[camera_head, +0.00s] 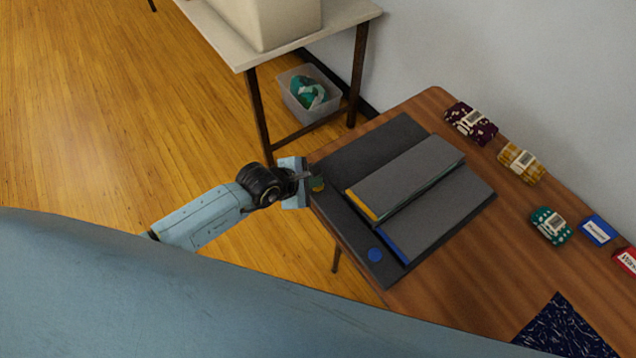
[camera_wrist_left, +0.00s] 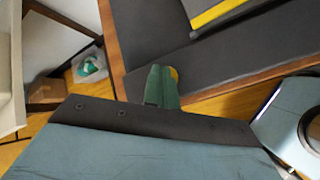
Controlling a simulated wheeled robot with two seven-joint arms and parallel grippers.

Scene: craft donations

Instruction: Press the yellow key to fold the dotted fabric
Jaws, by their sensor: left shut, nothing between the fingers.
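The yellow key (camera_head: 318,186) is a small round button at the left corner of the dark grey folding board (camera_head: 360,150). My left gripper (camera_head: 308,177) is shut and empty, with its fingertips right at this key. In the left wrist view the fingers (camera_wrist_left: 162,88) partly cover the yellow key (camera_wrist_left: 174,74); I cannot tell whether they touch it. A yellow-edged grey panel (camera_head: 410,175) is raised and tilted on the board, beside a blue-edged panel (camera_head: 440,215). No fabric shows on the board. A teal bundle with pale dots (camera_head: 543,226) lies on the table. My right gripper is not in view.
A blue key (camera_head: 375,255) sits at the board's near corner. Maroon (camera_head: 465,122) and mustard (camera_head: 522,165) bundles, a blue label box (camera_head: 597,230) and a red one (camera_head: 627,259) line the right side. Navy patterned fabric (camera_head: 566,331) lies at the front. A bin (camera_head: 309,96) stands on the floor.

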